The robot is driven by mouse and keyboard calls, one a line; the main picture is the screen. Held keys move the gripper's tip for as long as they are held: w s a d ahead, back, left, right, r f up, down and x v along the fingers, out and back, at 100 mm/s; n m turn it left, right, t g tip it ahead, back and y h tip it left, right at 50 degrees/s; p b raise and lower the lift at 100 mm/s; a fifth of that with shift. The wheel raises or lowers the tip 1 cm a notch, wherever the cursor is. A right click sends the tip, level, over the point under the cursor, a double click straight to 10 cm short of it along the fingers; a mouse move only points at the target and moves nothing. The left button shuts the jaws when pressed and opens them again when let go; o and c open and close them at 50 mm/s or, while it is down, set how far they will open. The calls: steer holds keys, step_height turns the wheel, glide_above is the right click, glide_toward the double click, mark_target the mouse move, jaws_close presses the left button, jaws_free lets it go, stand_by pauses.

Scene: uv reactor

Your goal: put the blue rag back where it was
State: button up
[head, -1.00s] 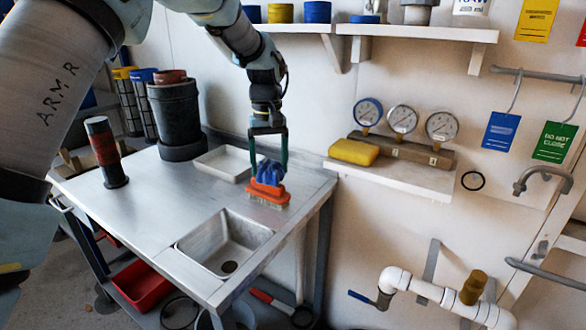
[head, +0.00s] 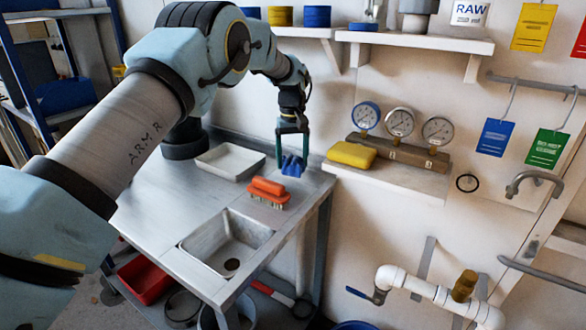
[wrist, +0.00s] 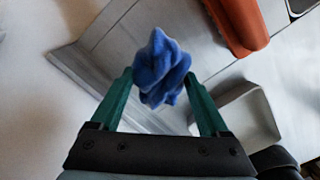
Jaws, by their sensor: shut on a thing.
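The blue rag (head: 291,165) is a crumpled cloth hanging between the fingertips of my gripper (head: 292,155). In the wrist view the rag (wrist: 161,68) is pinched between the two green fingers of the gripper (wrist: 160,85). It appears held above the back right corner of the metal table (head: 155,215). The orange brush (head: 267,190) stands on the table in front of the rag, apart from it. The brush also shows at the top of the wrist view (wrist: 240,22).
A shallow white tray (head: 228,162) lies left of the gripper, and a sink basin (head: 225,243) is in front. My arm hides the table's left part.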

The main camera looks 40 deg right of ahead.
step_height(320, 180, down, 3)
steer(key=shift+r+p, duration=0.1)
steer(key=shift+p, duration=0.3)
steer(key=shift+d+f, duration=0.15)
steer(key=shift+f, duration=0.45)
steer(key=o, duration=1.1)
steer(key=shift+c, duration=0.2)
